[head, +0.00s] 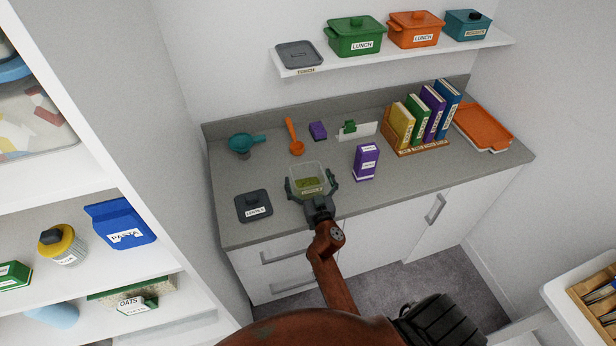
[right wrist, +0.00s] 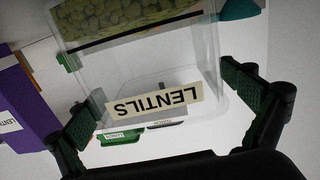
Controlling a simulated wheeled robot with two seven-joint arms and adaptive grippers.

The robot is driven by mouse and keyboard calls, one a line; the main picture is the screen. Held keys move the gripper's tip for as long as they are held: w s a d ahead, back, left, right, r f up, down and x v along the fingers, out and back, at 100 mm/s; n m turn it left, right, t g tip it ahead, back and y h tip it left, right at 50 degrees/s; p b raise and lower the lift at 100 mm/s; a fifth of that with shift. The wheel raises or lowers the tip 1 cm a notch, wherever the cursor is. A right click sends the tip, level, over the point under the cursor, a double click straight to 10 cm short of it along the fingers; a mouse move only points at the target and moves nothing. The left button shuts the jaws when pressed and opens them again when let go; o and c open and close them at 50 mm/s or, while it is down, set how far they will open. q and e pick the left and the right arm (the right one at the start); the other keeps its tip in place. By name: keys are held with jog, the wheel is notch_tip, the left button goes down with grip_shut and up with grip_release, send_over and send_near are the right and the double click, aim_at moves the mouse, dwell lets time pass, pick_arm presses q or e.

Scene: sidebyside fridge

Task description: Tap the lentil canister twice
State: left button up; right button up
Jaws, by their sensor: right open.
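The lentil canister (head: 309,181) stands on the grey counter, clear-walled with green lentils inside and its top open. In the right wrist view the canister (right wrist: 150,60) shows its LENTILS label upside down. My right gripper (head: 312,187) is open, with one finger on each side of the canister. In the right wrist view its fingers (right wrist: 165,110) stand wide, with visible gaps to the canister walls. I cannot tell whether any part of the gripper touches it. A grey lid (head: 254,204) with a label lies on the counter to the left. My left gripper is not in view.
A purple box (head: 366,161) stands close on the right. Behind are a teal funnel (head: 242,145), an orange scoop (head: 294,136) and a small purple block (head: 318,130). Books (head: 402,122) and an orange tray (head: 484,129) fill the right. A shelf (head: 400,54) hangs above.

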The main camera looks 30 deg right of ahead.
jog(key=shift+r, duration=0.15)
notch_tip(320, 180, up, 10)
jog(key=shift+f, duration=0.2)
dwell(0.4)
